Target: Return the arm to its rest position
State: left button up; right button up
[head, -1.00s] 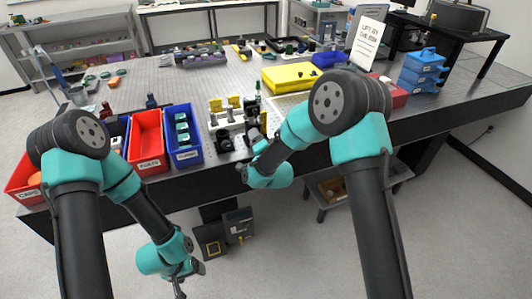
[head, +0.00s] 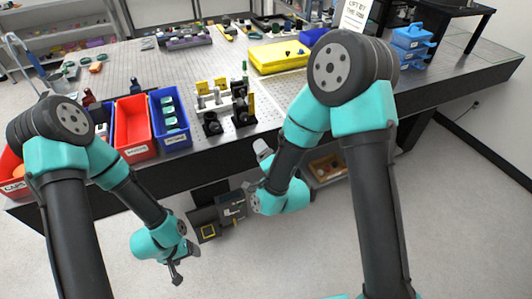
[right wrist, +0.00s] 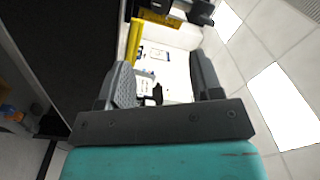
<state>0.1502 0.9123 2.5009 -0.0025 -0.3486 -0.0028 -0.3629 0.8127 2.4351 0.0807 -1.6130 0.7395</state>
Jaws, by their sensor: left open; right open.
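My right arm reaches in from the right, and its gripper (head: 262,149) is just in front of the bench's front edge, below the optics. In the right wrist view the two fingers of the right gripper (right wrist: 160,88) are apart with nothing held between them; a yellow upright part and a white surface show beyond them. My left gripper (head: 176,273) hangs low over the floor at the lower left, open and empty, clear of the bench.
The bench (head: 115,65) carries a red bin (head: 134,128), a blue bin (head: 172,121), mounted optics (head: 213,99) and a yellow case (head: 280,57). Blue stacked boxes (head: 411,42) stand at right. A shelf (head: 329,170) sits under the bench.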

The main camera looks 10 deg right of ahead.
jog(key=shift+s+d, duration=0.15)
jog(key=shift+s, duration=0.4)
jog(key=s+d+f+n+g+h, duration=0.15)
jog(key=d+f+g, duration=0.25)
jog(key=f, duration=0.5)
jog(key=s+d+f+n+g, duration=0.25)
jog(key=d+f+g, duration=0.2)
jog(key=f, duration=0.35)
jog(key=s+d+f+n+g, duration=0.1)
jog(key=s+d+f+g, duration=0.2)
jog(key=s, duration=0.4)
jog(key=s+d+f+n+g, duration=0.2)
jog(key=s+f+g, duration=0.3)
jog(key=s, duration=0.3)
jog(key=shift+d+f, duration=0.7)
jog(key=shift+f, duration=0.15)
